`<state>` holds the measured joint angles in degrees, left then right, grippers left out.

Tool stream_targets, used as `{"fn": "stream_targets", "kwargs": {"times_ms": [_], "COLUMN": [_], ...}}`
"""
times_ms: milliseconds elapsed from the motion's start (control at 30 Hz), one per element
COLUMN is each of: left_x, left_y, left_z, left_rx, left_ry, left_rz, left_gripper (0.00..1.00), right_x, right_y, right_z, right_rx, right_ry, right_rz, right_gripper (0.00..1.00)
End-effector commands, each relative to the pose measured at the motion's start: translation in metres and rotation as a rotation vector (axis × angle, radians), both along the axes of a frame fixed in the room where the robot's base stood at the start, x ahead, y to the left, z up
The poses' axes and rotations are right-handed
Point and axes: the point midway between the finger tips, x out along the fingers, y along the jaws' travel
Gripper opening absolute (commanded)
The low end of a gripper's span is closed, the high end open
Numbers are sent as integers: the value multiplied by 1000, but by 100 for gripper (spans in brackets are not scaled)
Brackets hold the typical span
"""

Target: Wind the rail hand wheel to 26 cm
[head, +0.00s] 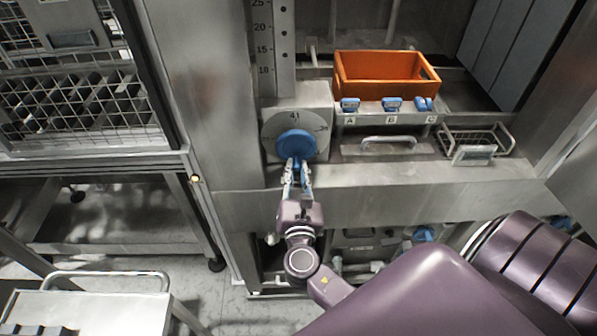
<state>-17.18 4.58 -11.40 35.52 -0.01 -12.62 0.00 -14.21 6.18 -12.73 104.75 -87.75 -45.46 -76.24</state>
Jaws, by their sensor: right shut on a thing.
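The rail hand wheel is a blue knob (296,142) on a round grey dial (270,131) with numbers around its edge; "41" shows at the top and another number at the right. Above it stands a vertical scale (264,35) with marks from about 10 to 25. My right gripper (298,170) comes up from below and is shut on the lower part of the blue wheel, at its handle. The fingers partly hide that handle. My left gripper is not in view.
A mesh cage (75,80) stands left. A pale cart (95,308) is at lower left.

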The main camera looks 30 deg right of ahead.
Motion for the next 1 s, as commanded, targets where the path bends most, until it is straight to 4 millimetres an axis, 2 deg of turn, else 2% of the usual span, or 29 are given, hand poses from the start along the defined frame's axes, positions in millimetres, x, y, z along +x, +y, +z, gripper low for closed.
{"fn": "stream_targets", "kwargs": {"times_ms": [100,433,1000], "left_x": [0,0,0], "left_y": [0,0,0], "left_z": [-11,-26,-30], "left_rx": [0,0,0], "left_ry": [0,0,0], "left_rz": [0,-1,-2], "left_gripper": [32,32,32], "right_x": [2,6,8], "right_y": [4,11,14], "right_z": [-3,0,3], "right_rx": [73,241,311], "right_ry": [-45,-147,-190], "right_rz": [3,5,7], "right_gripper": [0,0,0]}}
